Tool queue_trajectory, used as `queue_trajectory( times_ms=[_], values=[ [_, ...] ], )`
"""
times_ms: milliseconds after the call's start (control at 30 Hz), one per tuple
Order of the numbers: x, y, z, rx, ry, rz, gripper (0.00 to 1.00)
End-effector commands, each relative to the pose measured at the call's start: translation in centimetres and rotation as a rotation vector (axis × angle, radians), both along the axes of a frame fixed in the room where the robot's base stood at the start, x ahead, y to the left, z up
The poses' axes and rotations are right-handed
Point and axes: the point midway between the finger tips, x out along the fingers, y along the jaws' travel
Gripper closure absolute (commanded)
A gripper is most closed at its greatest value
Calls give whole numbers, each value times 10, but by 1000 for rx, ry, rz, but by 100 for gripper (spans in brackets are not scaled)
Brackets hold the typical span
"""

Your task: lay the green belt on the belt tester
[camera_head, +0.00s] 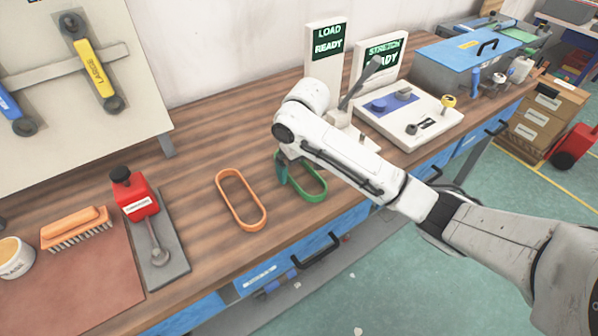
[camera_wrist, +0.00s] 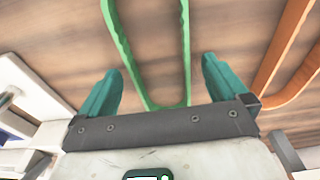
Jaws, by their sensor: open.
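The green belt (camera_head: 313,198), a closed oblong loop, lies flat on the wooden bench. My gripper (camera_head: 283,170) is over its left part, partly hidden by my arm in the head view. A white device with a "STRETCH READY" screen (camera_head: 382,56), a blue pad and knobs, probably the belt tester (camera_head: 425,139), stands to the right behind my arm.
An orange belt (camera_head: 250,228) lies just left of the green one. A white stand reading "LOAD READY" (camera_head: 324,72) is behind my arm. A red block tool (camera_head: 134,196), brush (camera_head: 75,233) and cup (camera_head: 14,258) are at left. A blue-lidded box (camera_head: 450,55) stands beyond the tester.

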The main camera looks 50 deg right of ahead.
Motion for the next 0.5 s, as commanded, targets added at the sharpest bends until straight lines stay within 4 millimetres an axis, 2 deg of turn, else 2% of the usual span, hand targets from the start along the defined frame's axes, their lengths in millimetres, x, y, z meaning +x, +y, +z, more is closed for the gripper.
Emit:
queue_trajectory(
  times_ms=[300, 500],
  values=[
    [1, 0, -5, -1, 0, 0, 1],
    [1, 0, -5, 0, 0, 1, 20]
  ],
)
